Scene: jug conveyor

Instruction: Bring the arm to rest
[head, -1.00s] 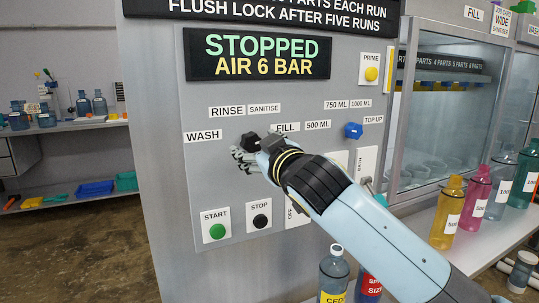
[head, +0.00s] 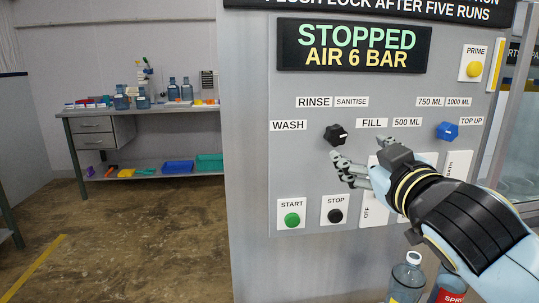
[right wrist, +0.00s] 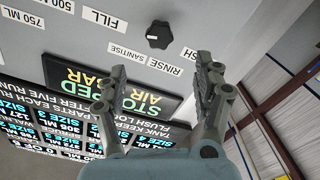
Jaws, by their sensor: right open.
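My right gripper (head: 364,160) is open and empty in front of the grey control panel (head: 300,180). Its fingers are spread just below and to the right of the black selector knob (head: 335,134), apart from it in the picture. The knob sits among the WASH, RINSE, SANITISE and FILL labels. In the right wrist view, the two open fingers (right wrist: 160,75) have nothing between them, and the black knob (right wrist: 159,35) shows beyond their tips. My left gripper is not in view.
The panel has a green START button (head: 292,219), a black STOP button (head: 335,215), a blue knob (head: 447,131) and a yellow PRIME button (head: 474,69). Bottles (head: 407,278) stand below my right forearm. A workbench (head: 150,110) is at the back left, with open floor before it.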

